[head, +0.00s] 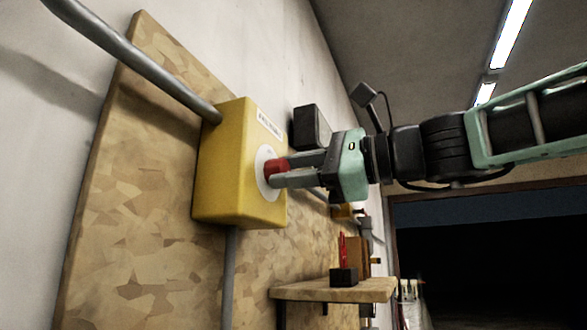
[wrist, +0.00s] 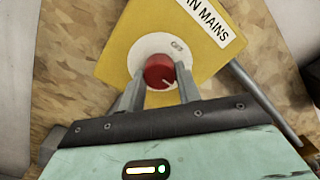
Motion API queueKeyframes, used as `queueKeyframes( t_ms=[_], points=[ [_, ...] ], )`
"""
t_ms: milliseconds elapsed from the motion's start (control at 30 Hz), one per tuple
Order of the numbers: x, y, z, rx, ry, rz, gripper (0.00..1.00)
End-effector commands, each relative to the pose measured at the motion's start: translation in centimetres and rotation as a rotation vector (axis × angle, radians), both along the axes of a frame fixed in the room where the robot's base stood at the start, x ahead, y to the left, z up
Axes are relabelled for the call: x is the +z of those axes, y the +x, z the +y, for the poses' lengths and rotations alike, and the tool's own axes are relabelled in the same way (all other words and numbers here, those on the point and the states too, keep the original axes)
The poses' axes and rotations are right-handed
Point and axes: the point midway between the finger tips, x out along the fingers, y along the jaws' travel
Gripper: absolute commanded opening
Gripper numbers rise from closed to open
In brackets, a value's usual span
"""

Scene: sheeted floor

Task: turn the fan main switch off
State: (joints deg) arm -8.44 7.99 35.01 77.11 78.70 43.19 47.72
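The fan main switch is a yellow box (head: 224,165) on a chipboard panel, with a white round plate and a red knob (head: 276,168) on its front. Lettering on the plate above the knob is hard to read. My gripper (head: 279,170) is at the knob, its two fingers apart, one on either side of it. In the wrist view the fingers (wrist: 159,86) flank the knob; I cannot tell whether they touch it.
A grey conduit (head: 140,60) enters the box from the upper left, and another runs down below it. A wooden shelf (head: 335,290) with small items stands out from the wall at lower right. A dark box (head: 311,127) is on the wall behind my gripper.

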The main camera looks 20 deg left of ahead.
Motion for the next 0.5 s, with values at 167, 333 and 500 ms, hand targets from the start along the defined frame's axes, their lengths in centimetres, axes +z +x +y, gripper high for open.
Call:
queueKeyframes(
  t_ms=[167, 333, 500],
  points=[
    [0.0, 0.0, -0.02, 0.0, 0.0, -0.001, 0.11],
    [-0.11, 0.0, -0.01, 0.0, -0.002, -0.021, 0.11],
    [-0.31, 0.02, 0.01, 0.001, -0.006, -0.089, 0.11]
  ],
)
